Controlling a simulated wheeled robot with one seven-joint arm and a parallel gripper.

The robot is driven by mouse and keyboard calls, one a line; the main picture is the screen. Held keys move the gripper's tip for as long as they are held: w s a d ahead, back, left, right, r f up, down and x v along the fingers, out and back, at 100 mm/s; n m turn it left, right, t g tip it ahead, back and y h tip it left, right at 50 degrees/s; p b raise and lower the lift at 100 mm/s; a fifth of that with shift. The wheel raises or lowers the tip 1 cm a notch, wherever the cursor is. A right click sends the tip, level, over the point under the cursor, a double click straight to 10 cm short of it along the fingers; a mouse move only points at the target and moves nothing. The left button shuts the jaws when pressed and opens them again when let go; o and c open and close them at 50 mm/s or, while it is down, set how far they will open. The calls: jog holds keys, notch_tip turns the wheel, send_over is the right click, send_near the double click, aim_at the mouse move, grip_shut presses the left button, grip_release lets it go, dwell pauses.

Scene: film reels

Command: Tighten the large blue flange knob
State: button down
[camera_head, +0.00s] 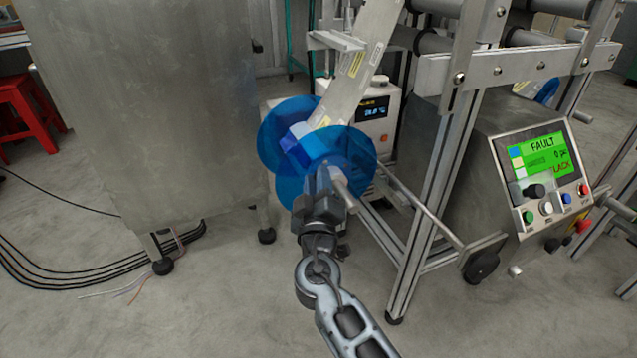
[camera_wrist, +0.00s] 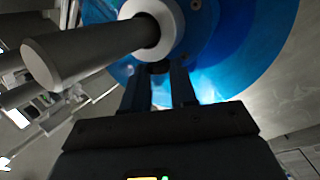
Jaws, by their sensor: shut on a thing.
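Large translucent blue flange discs (camera_head: 350,165) stand on the machine in the middle of the head view, with a silvery film strip running up from them. My gripper (camera_head: 322,172) is in front of the nearer disc, at its hub. In the wrist view a blue disc (camera_wrist: 255,35) fills the upper right, with a grey shaft (camera_wrist: 85,55) and white collar sticking out towards the camera. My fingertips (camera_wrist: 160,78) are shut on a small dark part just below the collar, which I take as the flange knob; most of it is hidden.
A control panel (camera_head: 545,160) with a green screen reading FAULT stands at the right. Metal frame posts (camera_head: 440,170) rise between it and my arm. A large grey cabinet (camera_head: 150,110) stands at the left, with cables (camera_head: 90,270) on the floor. A red stool (camera_head: 28,110) is far left.

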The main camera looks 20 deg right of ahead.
jog(key=shift+a+f+m+h, duration=0.1)
jog(key=shift+f+m+h, duration=0.1)
jog(key=shift+m+h, duration=0.45)
jog(key=c, duration=0.9)
grip_release()
jog(key=shift+r+n+y, duration=0.2)
jog(key=shift+n+y, duration=0.25)
jog(key=shift+n, duration=0.1)
jog(key=shift+d+r+n+y, duration=0.2)
jog(key=shift+n+y, duration=0.4)
jog(key=shift+y, duration=0.4)
jog(key=shift+s, duration=0.1)
jog(key=shift+d+r+n+g+y+p, duration=0.15)
jog(key=shift+n+g+y+p, duration=0.25)
jog(key=shift+n+y+p, duration=0.4)
jog(key=y+p, duration=0.1)
jog(key=p, duration=0.1)
jog(key=n+g+y+p, duration=0.1)
jog(key=p, duration=0.2)
jog(key=shift+d+r, duration=0.1)
jog(key=shift+r, duration=0.25)
jog(key=n+g+y+p, duration=0.1)
jog(key=y+p, duration=0.1)
jog(key=p, duration=0.3)
jog(key=shift+d+p, duration=0.1)
jog(key=shift+p, duration=0.3)
